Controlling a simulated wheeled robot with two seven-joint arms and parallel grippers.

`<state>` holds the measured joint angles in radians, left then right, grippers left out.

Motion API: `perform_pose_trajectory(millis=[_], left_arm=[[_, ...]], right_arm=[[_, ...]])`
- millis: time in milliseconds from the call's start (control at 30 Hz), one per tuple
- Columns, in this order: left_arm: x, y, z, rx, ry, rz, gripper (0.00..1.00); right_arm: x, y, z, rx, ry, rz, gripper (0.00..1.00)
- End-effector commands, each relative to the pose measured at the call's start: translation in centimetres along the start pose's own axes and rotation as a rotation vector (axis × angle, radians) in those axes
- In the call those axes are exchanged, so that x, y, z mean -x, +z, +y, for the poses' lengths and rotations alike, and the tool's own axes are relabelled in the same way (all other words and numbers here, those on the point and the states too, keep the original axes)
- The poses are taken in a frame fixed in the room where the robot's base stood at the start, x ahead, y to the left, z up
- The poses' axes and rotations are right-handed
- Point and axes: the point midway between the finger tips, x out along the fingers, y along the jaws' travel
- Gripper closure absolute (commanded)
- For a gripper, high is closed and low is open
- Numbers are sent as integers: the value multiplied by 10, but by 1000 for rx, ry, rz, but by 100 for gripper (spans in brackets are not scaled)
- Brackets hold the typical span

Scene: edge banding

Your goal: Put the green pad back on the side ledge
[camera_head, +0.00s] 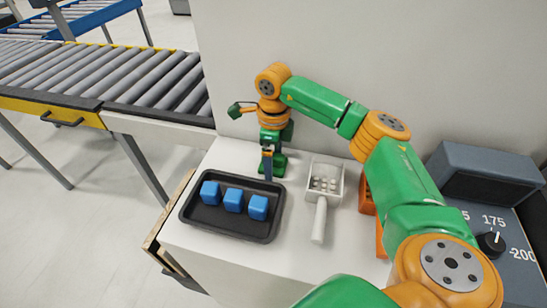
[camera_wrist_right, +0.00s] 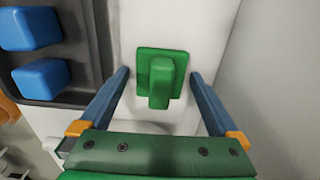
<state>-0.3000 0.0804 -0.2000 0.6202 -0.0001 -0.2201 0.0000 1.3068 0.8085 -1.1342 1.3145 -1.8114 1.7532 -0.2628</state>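The green pad (camera_wrist_right: 173,58), a flat square with a raised grip block, lies on the white tabletop beside the black tray in the right wrist view. In the head view the pad (camera_head: 279,162) shows partly behind my gripper, near the back wall. My right gripper (camera_wrist_right: 158,74) is open, its blue fingers apart on either side of the pad with gaps visible. In the head view my right gripper (camera_head: 267,176) points down by the tray's back right corner. My left gripper is not in view. I cannot tell which surface is the side ledge.
The black tray (camera_head: 190,216) holds three blue blocks (camera_head: 233,200). A white scoop (camera_head: 321,215) with small pale pieces lies right of it. A grey dial box (camera_head: 485,172) stands at the right. A roller conveyor (camera_head: 110,75) is at the left. The wall is close behind.

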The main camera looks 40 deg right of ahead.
Motion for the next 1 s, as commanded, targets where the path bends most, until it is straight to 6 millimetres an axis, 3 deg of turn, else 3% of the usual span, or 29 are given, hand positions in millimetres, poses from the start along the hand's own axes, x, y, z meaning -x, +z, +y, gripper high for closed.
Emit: perform_pose_trajectory(millis=[333,567,700,800,1000], left_arm=[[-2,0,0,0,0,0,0],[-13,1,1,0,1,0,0],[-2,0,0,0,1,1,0],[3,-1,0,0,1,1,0],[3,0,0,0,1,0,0]], right_arm=[[12,1,0,0,-2,-3,0],[71,2,0,-1,-4,-6,0],[108,0,0,-1,-3,-3,0],[121,0,0,-1,-1,-1,0],[125,0,0,-1,0,0,0]])
